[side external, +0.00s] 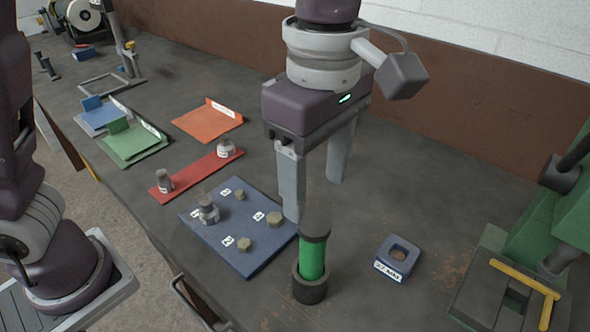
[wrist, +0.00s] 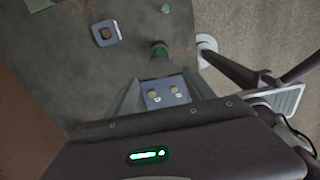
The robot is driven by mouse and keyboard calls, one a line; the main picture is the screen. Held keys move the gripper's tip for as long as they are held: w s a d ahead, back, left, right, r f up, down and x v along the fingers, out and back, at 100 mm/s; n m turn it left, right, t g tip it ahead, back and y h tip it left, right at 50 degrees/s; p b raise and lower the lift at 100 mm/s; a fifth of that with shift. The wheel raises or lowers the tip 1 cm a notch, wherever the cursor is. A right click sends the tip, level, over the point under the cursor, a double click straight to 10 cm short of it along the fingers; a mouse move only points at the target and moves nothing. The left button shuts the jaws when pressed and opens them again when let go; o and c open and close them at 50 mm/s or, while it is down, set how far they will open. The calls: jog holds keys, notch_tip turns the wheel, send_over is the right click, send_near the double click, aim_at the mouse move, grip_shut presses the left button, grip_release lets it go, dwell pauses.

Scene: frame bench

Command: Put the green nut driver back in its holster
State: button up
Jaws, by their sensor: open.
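The green nut driver (side external: 312,259) stands upright, its green handle rising from a dark round cup (side external: 310,289) near the bench's front edge. The cup looks like its holster; the driver's lower end is hidden inside. A dark band rings the handle's top. In the wrist view the driver (wrist: 160,51) shows just beyond the fingertips. My gripper (side external: 315,200) is open, pointing down, with nothing between its fingers. It is above and behind the driver, apart from it. In the wrist view both fingers of my gripper (wrist: 162,78) are spread.
A blue plate (side external: 256,263) with several nuts lies left of the cup. A blue block with a hole (side external: 397,257) sits to its right. A red strip (side external: 195,177) and coloured trays lie farther left. A green machine (side external: 540,235) stands at the right. Bench behind the block is clear.

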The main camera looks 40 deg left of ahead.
jog(key=s+a+r+m+t+h, duration=0.1)
jog(key=a+r+m, duration=0.15)
jog(key=a, duration=0.25)
jog(key=s+a+r+m+t, duration=0.1)
jog(key=s+a+m, duration=0.1)
jog(key=a+m, duration=0.3)
jog(key=s+a+f+m+t+y, duration=0.1)
jog(key=s+a+f+m+t, duration=0.2)
jog(key=s+a+m, duration=0.6)
jog(key=shift+s+a+f+m+t, duration=0.15)
jog(key=shift+a+f+m+t, duration=0.2)
jog(key=shift+a+m, duration=0.65)
jog(key=shift+a+n, duration=0.2)
jog(key=shift+n, duration=0.05)
